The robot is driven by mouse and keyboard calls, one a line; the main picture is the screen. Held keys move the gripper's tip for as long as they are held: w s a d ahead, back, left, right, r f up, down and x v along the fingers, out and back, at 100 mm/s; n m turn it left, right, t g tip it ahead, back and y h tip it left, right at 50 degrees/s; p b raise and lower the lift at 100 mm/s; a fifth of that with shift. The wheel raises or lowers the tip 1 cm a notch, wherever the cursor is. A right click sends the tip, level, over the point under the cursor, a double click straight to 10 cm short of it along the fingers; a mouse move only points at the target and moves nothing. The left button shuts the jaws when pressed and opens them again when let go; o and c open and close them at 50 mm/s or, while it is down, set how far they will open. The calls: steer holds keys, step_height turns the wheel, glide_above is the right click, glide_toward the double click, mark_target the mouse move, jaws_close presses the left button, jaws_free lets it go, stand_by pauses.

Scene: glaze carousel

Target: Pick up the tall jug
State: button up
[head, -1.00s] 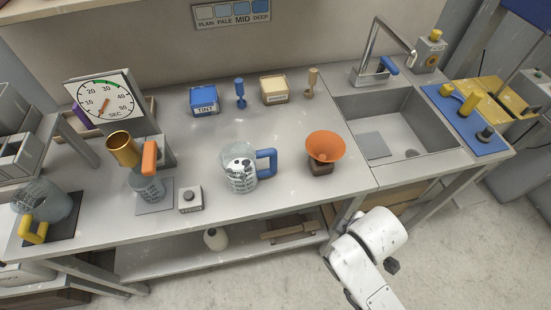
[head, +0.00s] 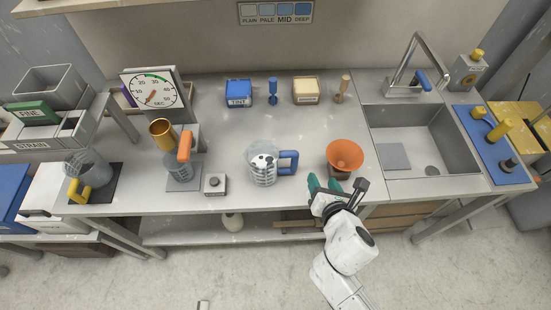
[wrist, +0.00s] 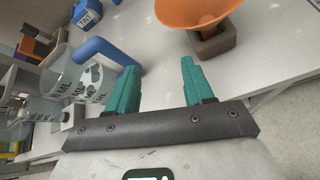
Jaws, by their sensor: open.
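Three clear measuring jugs stand on the bench, and the pictures do not label one as tall. The blue-handled jug (head: 262,171) stands mid-bench with white and dark patches showing inside; it is also at the left of the wrist view (wrist: 66,73). The orange-handled jug (head: 181,172) stands on a grey plate. The yellow-handled jug (head: 92,172) is at the left end on a dark mat, tilted-looking. My gripper (head: 324,185) is open and empty at the bench's front edge, right of the blue-handled jug and below the orange funnel. Its teal fingers (wrist: 159,70) touch nothing visible.
The orange funnel (head: 345,153) on a brown block stands close to my gripper. A small grey button box (head: 214,184) is left of the blue-handled jug. A dial timer (head: 152,92), blue tint box (head: 238,93) and cream box (head: 306,90) stand behind. The sink (head: 420,140) is right.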

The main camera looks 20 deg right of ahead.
mark_target(295, 164)
steer(key=w+a+r+n+t+y, duration=0.2)
steer(key=a+n, duration=0.2)
steer(key=n, duration=0.2)
steer(key=x, duration=1)
steer(key=shift+w+a+f, duration=0.15)
steer(key=shift+f, duration=0.25)
steer(key=shift+c, duration=0.3)
jaws_close()
steer(key=shift+r, duration=0.1)
